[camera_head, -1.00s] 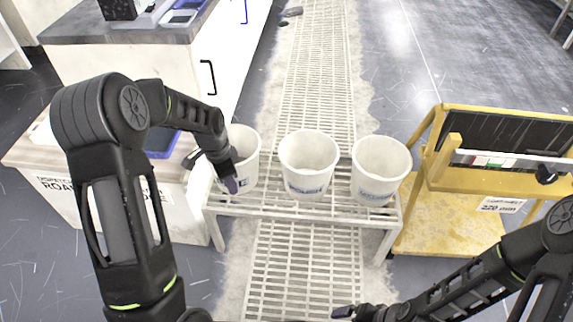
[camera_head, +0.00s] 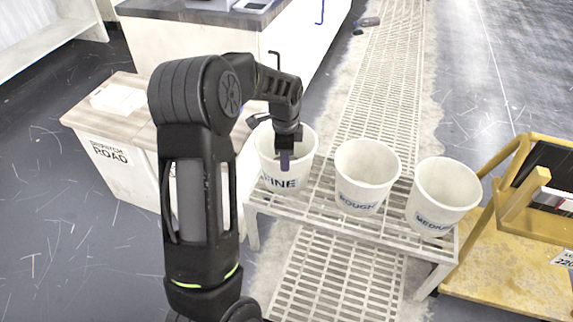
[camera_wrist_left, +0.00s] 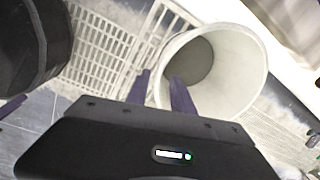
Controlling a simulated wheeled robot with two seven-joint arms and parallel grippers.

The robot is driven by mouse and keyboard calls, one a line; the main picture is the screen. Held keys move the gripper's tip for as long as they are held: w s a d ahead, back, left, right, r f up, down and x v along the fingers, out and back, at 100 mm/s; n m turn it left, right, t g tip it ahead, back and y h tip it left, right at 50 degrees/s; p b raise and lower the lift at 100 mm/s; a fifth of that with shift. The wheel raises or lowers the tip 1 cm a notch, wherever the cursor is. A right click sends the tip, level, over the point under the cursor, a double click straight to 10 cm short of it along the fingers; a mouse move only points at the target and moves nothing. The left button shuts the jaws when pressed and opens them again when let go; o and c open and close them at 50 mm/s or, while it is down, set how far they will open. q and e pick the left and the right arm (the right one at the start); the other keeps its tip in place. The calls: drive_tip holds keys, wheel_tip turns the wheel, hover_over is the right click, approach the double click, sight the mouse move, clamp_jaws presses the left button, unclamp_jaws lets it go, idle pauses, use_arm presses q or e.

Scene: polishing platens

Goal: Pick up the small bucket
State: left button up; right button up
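Three white buckets stand in a row on a slatted bench. The left bucket (camera_head: 302,145) is marked FINE, the middle bucket (camera_head: 366,176) ROUGH and the right bucket (camera_head: 443,195) MEDIUM. They look about the same size. My left gripper (camera_head: 285,162) is at the front of the FINE bucket, pointing down. In the left wrist view its two purple fingers (camera_wrist_left: 160,78) are apart, one over the opening of the bucket (camera_wrist_left: 235,65) and one outside its rim. I cannot tell whether they touch it. My right gripper is not in view.
The slatted bench (camera_head: 330,225) stands across a grated floor strip (camera_head: 335,275). A wooden-topped counter marked ROAD (camera_head: 140,135) is at the left, and a white cabinet (camera_head: 225,45) stands behind. A yellow cart (camera_head: 510,280) is close on the right.

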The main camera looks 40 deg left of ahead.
sight(287, 178)
use_arm(q)
drive_tip(key=shift+w+a+f+b, duration=0.1)
drive_tip(key=shift+f+b, duration=0.2)
drive_tip(key=shift+f, duration=0.9)
drive_tip(key=f, duration=0.1)
drive_tip(key=f+b, duration=0.1)
drive_tip(key=f, duration=0.1)
drive_tip(key=f+b, duration=0.1)
drive_tip(key=f, duration=0.1)
drive_tip(key=shift+w+f, duration=0.1)
drive_tip(key=shift+w, duration=0.25)
drive_tip(key=shift+c, duration=0.6)
clamp_jaws()
